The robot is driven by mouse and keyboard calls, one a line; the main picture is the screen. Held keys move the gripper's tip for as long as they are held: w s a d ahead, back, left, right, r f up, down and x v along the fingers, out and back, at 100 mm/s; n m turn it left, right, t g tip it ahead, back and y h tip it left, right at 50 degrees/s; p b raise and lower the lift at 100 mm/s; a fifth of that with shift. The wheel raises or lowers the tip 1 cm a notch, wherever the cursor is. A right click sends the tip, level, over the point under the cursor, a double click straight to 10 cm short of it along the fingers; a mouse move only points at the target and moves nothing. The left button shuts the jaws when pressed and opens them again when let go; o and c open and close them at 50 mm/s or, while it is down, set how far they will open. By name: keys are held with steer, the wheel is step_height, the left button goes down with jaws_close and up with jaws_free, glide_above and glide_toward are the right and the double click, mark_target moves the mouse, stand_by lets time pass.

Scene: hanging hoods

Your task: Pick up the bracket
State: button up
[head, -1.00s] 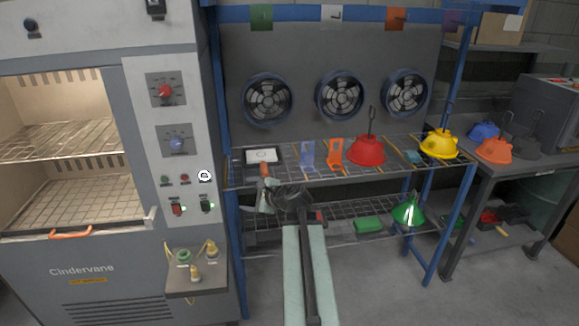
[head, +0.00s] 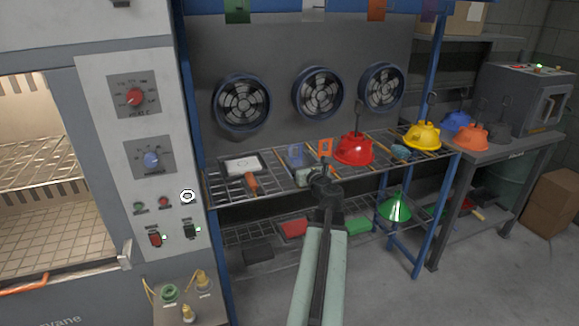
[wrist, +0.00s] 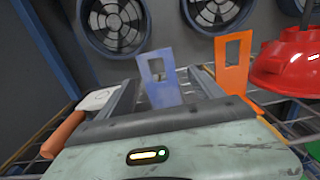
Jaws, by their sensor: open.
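A blue upright bracket (head: 295,155) with a square window stands on the upper wire shelf (head: 228,196). In the wrist view the blue bracket (wrist: 158,90) shows between my two fingers, which look apart from it. An orange bracket (head: 326,147) of like shape stands to its right; in the wrist view this orange bracket (wrist: 233,75) is just outside my right finger. My gripper (wrist: 162,80) is open and empty, pointing toward the back of the shelf.
A red hood (head: 354,151) stands close right of the orange bracket, a yellow hood (head: 422,136) farther right. Left are a white-topped tray (head: 242,165) and an orange-handled tool (head: 251,183). A green hood (head: 396,207) is on the lower shelf. Fans (head: 241,102) line the back panel.

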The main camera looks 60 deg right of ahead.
steer(key=shift+x, duration=1.15)
steer(key=x, duration=0.3)
steer(key=f+x, duration=0.1)
steer(key=x, duration=0.1)
steer(key=shift+w+b, duration=0.1)
steer(key=shift+b, duration=0.3)
steer(key=shift+a, duration=0.1)
jaws_close()
